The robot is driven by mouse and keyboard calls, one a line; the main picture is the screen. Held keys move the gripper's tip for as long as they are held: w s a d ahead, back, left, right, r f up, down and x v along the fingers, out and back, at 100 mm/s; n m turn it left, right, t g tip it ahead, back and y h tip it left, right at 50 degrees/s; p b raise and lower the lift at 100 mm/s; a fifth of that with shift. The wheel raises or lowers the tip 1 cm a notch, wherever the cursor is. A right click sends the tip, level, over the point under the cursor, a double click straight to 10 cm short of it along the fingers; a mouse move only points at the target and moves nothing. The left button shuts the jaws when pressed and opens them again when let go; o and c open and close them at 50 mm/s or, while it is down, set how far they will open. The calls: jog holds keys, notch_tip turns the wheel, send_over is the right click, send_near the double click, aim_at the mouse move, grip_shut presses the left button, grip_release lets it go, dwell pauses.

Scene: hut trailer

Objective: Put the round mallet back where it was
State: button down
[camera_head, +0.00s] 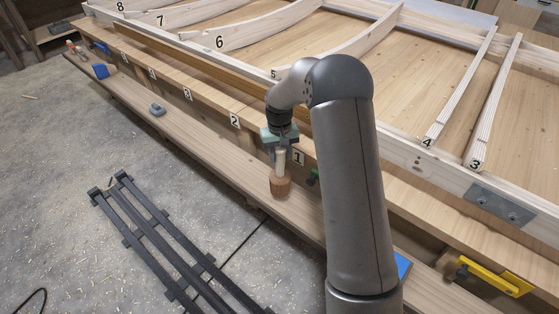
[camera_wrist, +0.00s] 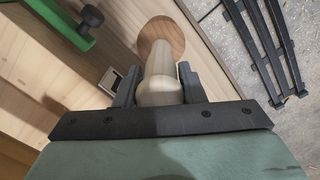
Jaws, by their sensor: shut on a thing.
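The round mallet (camera_head: 280,186) has a pale handle and a brown round wooden head. It hangs upright with the head down, over or on the long wooden bench plank (camera_head: 215,152); I cannot tell if it touches. My gripper (camera_head: 279,152) is shut on its handle. In the wrist view my gripper (camera_wrist: 157,88) has its two dark fingers on either side of the pale handle of the round mallet (camera_wrist: 161,38), with the brown head beyond. The number label 1 (camera_head: 298,158) is on the bench face just right of the gripper.
Labels 2 (camera_head: 235,121) and others run along the bench face. A grey block (camera_head: 157,110) and a blue item (camera_head: 101,71) lie on the plank to the left. A green-handled tool (camera_wrist: 83,25) is close by. A yellow tool (camera_head: 495,278) is at right. Dark rails (camera_head: 150,230) lie on the floor.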

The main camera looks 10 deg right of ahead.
aim_at(280, 171)
jog(key=shift+w+f, duration=0.3)
jog(key=shift+f, duration=1.5)
jog(key=shift+f, duration=0.15)
jog(key=c, duration=0.9)
grip_release()
